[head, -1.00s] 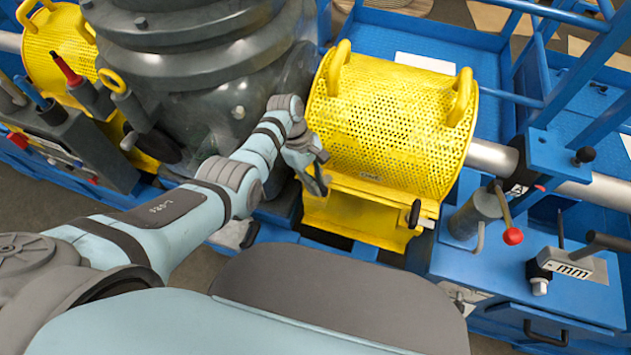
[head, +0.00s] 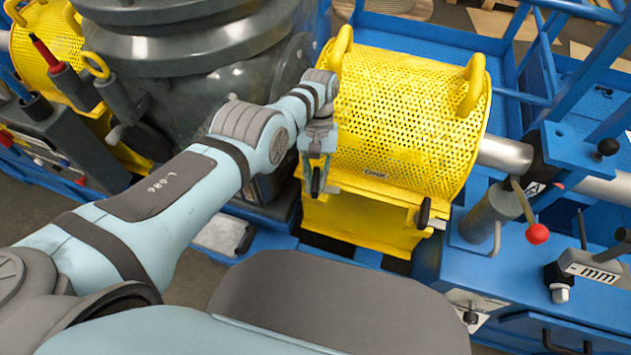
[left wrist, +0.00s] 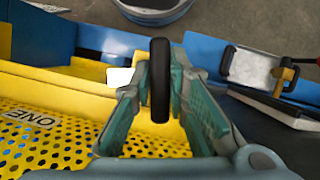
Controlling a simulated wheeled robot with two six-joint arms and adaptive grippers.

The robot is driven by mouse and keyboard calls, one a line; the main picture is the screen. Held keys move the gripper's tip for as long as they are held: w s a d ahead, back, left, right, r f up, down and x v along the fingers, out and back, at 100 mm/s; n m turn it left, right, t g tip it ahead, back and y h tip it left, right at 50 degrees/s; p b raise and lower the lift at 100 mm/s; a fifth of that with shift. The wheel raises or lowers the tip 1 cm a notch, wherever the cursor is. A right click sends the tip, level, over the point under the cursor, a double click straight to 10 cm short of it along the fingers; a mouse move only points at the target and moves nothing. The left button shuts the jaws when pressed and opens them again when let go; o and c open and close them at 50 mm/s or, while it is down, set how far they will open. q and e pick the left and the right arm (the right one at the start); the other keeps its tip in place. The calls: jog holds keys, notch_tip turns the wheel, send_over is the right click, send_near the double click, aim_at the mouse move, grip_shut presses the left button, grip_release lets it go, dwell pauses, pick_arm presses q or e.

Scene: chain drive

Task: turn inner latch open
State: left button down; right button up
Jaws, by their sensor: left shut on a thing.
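The yellow perforated guard (head: 405,125) stands in the middle of the head view, with two loop handles on top. The inner latch is a black, rounded bar (left wrist: 159,85), upright in the left wrist view, at the guard's lower left front corner. My left gripper (head: 317,178) reaches it from above. Its two fingers stand on either side of the latch and are shut on it. In the head view the fingers largely hide this latch. The outer latch (head: 423,213), also black, stands upright at the guard's lower right corner. My right gripper is out of view.
A large grey machine housing (head: 190,75) stands close to the left of my arm. A second yellow guard (head: 45,45) is at the far left.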

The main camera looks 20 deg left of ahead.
pick_arm(q)
jog(key=shift+m+y+b, duration=0.45)
jog(key=shift+m+y, duration=0.05)
jog(key=shift+m, duration=0.8)
jog(key=c, duration=1.6)
grip_release()
jog(key=shift+o, duration=0.2)
